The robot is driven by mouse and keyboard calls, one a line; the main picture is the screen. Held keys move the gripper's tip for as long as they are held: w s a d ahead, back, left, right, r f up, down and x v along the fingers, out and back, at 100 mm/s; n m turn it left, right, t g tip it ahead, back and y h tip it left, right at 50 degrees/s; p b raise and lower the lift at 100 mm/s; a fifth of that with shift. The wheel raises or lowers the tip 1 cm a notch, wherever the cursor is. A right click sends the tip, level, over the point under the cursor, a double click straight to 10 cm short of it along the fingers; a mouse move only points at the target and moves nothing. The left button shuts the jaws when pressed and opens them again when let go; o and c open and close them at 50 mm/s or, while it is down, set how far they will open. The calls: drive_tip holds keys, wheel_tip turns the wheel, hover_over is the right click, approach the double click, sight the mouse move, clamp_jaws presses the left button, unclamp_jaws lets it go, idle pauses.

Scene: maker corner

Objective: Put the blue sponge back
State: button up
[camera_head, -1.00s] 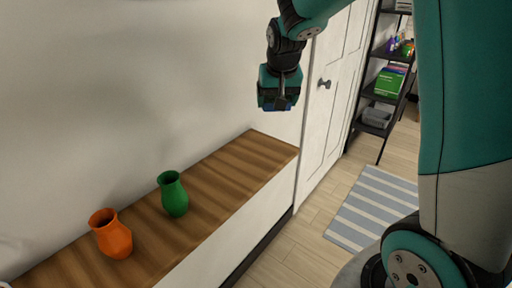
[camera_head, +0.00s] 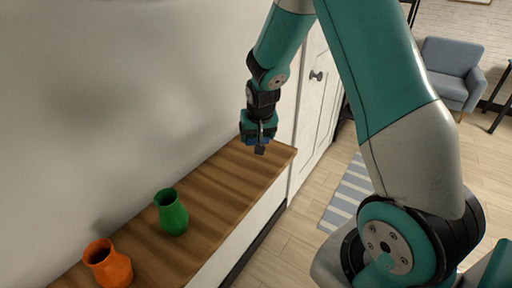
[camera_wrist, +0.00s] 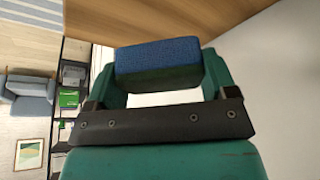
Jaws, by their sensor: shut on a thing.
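The blue sponge (camera_wrist: 157,58) is between the fingers of my gripper (camera_wrist: 160,75) in the wrist view, with a dark underside. In the head view my gripper (camera_head: 260,143) is shut on it, over the far end of the wooden counter top (camera_head: 228,165). Only a little blue of the sponge (camera_head: 249,139) shows there, mostly hidden by the gripper. I cannot tell whether the sponge touches the wood.
A green vase (camera_head: 172,213) and an orange vase (camera_head: 108,264) stand on the nearer part of the counter. The wall runs along its left side. A white door (camera_head: 315,100) is beyond its far end. The wood between green vase and gripper is clear.

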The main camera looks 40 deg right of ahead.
sight(256, 156)
wheel_tip(256, 156, down, 6)
drive_tip(key=shift+f+p, duration=0.25)
drive_tip(key=shift+p, duration=0.3)
drive_tip(key=shift+a+f, duration=0.1)
drive_tip(key=o, duration=0.8)
drive_tip(key=b+v, duration=0.2)
drive_tip(key=v, duration=1)
drive_tip(key=s+a+r+n+y, duration=0.2)
drive_tip(key=s+a+r, duration=0.15)
drive_tip(key=a, duration=0.25)
drive_tip(key=s+a+r+n+y, duration=0.1)
drive_tip(key=s+a+r+n, duration=0.2)
drive_tip(key=a, duration=0.4)
drive_tip(key=s+a+r+n+g+y, duration=0.1)
drive_tip(key=s+a+r+n, duration=0.1)
drive_tip(key=s, duration=0.3)
drive_tip(key=s+a+r+n+g+y, duration=0.1)
drive_tip(key=s+a+n, duration=0.1)
drive_tip(key=s+a, duration=0.2)
drive_tip(key=s+a+r+n+g+y, duration=0.1)
drive_tip(key=s+a+r+n+g, duration=0.1)
drive_tip(key=s, duration=0.6)
drive_tip(key=shift+s+a+r+n, duration=0.2)
drive_tip(key=shift+a+r+n, duration=0.15)
drive_tip(key=shift+a+n, duration=0.25)
